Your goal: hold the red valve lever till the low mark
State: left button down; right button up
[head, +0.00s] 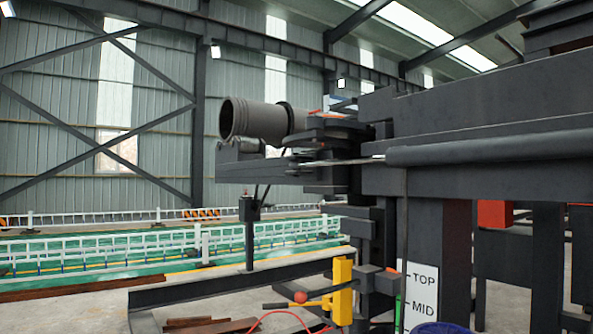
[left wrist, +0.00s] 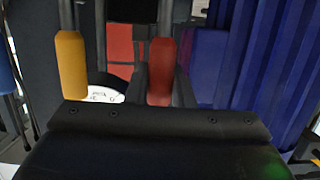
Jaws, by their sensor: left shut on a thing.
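In the left wrist view, the red valve lever (left wrist: 161,72) stands upright with a red grip on a dark rod. My left gripper (left wrist: 160,86) is shut on the red grip, with dark fingers on either side of it. In the head view, a white scale plate (head: 421,285) shows the marks TOP and MID. The plate runs out of the bottom of the picture, so no low mark is seen. Neither the red lever nor my left gripper can be made out in the head view. My right gripper is in no view.
A second lever with a yellow grip (left wrist: 72,66) stands left of the red one. A blue ribbed surface (left wrist: 262,65) fills the right side there. In the head view, a yellow post (head: 342,290) and a yellow arm with an orange ball (head: 300,297) stand left of the plate.

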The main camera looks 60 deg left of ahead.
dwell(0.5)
pick_arm(q)
jog(key=shift+w+r+g+p, duration=0.15)
jog(key=shift+w+g+p, duration=0.25)
jog(key=shift+p, duration=0.5)
jog(key=shift+w+f, duration=0.1)
jog(key=shift+f, duration=0.1)
jog(key=shift+w+g+p, duration=0.5)
jog(key=shift+p, duration=0.3)
jog(key=shift+a, duration=0.1)
